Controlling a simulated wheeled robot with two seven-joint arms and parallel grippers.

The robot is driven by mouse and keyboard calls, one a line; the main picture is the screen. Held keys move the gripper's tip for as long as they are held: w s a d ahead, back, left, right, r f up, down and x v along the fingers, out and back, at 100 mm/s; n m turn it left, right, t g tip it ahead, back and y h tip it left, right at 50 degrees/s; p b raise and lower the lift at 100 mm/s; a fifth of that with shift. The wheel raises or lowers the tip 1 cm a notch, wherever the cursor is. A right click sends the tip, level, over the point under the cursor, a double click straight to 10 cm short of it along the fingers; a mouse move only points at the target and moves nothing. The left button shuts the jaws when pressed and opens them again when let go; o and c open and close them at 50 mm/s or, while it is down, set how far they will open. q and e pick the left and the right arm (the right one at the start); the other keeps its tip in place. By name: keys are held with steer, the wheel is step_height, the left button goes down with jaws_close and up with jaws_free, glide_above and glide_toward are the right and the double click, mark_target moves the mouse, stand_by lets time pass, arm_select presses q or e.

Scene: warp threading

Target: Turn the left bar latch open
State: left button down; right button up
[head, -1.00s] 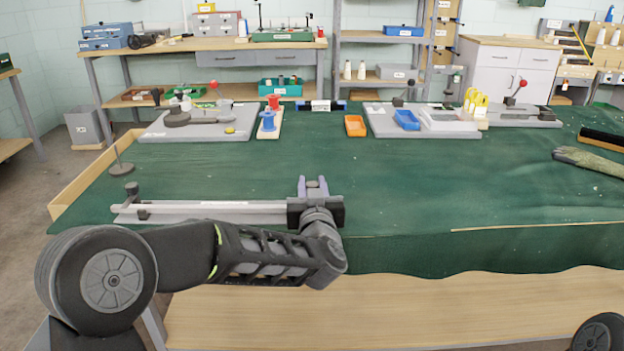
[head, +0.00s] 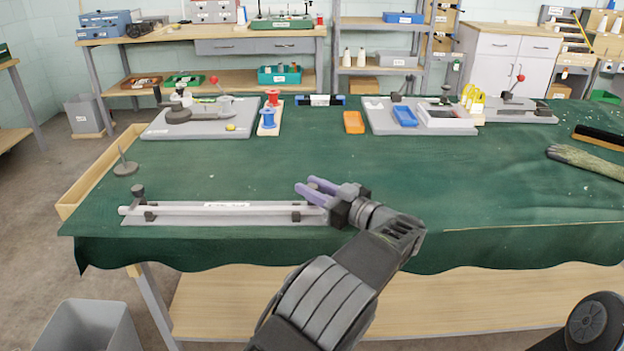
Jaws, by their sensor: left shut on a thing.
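A long pale bar (head: 175,209) lies on a grey base plate (head: 225,220) near the table's front edge, left of centre. A black knob (head: 138,191) stands upright at its left end, and small dark supports sit along its front. My left gripper (head: 308,189) is at the bar's right end, its purple fingers pointing left. It is shut on the bar latch there, which is mostly hidden by the fingers and gripper body. I cannot see the latch's exact angle. My right gripper is out of view.
The green cloth (head: 480,185) is clear right of my left gripper. A dark spike on a round base (head: 125,168) stands behind the bar's left end. Grey boards (head: 210,128), an orange tray (head: 354,122) and spools (head: 268,118) line the back.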

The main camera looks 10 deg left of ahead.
arm_select(q)
steer(key=shift+r+g, duration=0.1)
steer(key=shift+g, duration=0.2)
steer(key=c, duration=1.1)
jaws_free()
steer(key=shift+p+v, duration=0.55)
steer(key=shift+v, duration=3.3)
steer(key=shift+f, duration=0.25)
